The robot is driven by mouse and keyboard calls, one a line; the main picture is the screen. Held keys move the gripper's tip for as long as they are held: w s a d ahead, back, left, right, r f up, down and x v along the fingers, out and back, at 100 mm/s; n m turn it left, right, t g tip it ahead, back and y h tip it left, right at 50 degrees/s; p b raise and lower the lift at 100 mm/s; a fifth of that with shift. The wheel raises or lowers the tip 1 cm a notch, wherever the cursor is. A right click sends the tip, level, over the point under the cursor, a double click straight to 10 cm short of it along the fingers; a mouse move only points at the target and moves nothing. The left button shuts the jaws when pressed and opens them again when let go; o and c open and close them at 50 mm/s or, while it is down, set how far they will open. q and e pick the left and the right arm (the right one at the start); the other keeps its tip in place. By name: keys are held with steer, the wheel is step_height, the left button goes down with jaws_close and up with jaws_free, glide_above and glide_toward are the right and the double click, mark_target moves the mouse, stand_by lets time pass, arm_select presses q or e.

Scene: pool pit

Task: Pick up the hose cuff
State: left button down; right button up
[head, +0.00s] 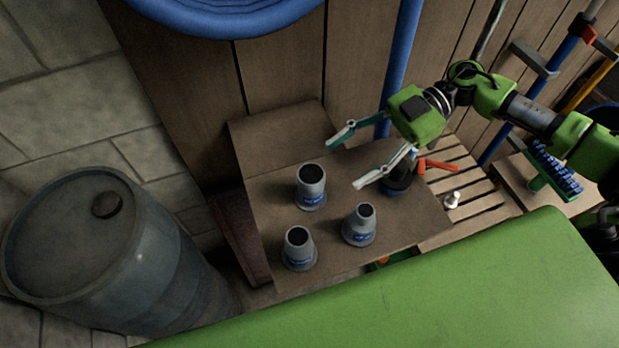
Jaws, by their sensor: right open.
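Three grey hose cuffs with blue bands stand upright on a brown wooden surface (395,222). One hose cuff (311,187) is at the back, a second (298,249) is at the front left, and a third, narrower at the top (360,225), is at the front right. My right gripper (345,163) is open and empty. Its two fingers point left, above and to the right of the back cuff, apart from it. My left gripper is not in view.
A dark round object (398,187) sits below my right gripper. A slatted crate (470,190) with a small white item (452,200) lies to the right, near a blue brush (552,170). A large grey barrel (130,255) stands at left. A coiled blue hose (225,18) hangs above.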

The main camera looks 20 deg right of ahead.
mark_target(311, 182)
steer(key=x, duration=0.3)
steer(key=shift+a+r+p, duration=0.1)
steer(key=shift+r+p, duration=0.1)
steer(key=shift+p, duration=0.1)
steer(key=shift+a+f, duration=0.3)
steer(key=shift+a, duration=0.1)
steer(key=shift+a+p, duration=0.35)
steer(key=shift+p, duration=0.2)
steer(key=p+x, duration=0.2)
steer(key=x, duration=0.1)
steer(key=shift+a, duration=0.25)
steer(key=shift+a+f, duration=0.35)
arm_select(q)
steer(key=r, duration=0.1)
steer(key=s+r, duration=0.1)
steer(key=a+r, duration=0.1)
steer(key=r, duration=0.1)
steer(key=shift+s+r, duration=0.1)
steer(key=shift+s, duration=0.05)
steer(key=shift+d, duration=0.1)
arm_select(e)
steer(key=shift+c, duration=0.4)
steer(key=c, duration=1.2)
